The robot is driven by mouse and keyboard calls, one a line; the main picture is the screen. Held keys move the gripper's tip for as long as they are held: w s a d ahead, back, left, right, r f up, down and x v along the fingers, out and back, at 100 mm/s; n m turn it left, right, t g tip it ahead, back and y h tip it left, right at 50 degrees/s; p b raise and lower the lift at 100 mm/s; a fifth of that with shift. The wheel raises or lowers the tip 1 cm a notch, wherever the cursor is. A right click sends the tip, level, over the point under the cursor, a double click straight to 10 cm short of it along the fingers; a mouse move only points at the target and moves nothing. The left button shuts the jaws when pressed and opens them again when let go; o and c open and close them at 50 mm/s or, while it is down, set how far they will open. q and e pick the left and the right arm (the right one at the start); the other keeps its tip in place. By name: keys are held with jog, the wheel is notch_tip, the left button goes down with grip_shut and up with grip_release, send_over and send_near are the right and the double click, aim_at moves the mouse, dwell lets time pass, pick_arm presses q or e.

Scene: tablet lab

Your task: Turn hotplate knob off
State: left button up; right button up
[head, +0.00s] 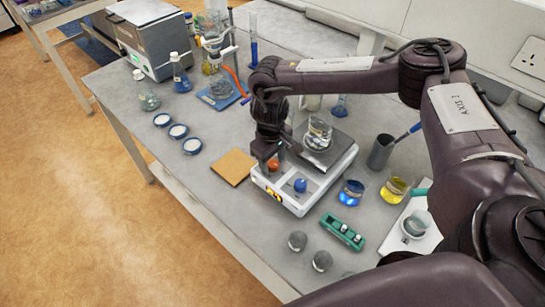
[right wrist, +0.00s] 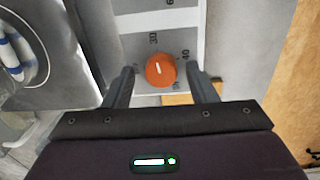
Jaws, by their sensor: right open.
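The hotplate (head: 285,190) is a white unit with a metal top plate, standing on the grey bench. On its front panel are an orange knob (head: 273,164) and a blue knob (head: 300,185). In the right wrist view the orange knob (right wrist: 160,70) has a white pointer line and a printed scale around it. My right gripper (right wrist: 162,82) is open, with one finger on each side of the orange knob and gaps between. In the head view it reaches down over the panel (head: 268,160). My left gripper is not in view.
A glass beaker (head: 318,133) of clear liquid stands on the hotplate's top. A cork mat (head: 233,167) lies left of it. Blue (head: 351,193) and yellow (head: 394,189) beakers and a green rack (head: 342,231) stand to the right and front. Bare bench lies at front left.

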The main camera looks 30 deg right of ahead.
jog(key=shift+s, duration=0.1)
jog(key=c, duration=1)
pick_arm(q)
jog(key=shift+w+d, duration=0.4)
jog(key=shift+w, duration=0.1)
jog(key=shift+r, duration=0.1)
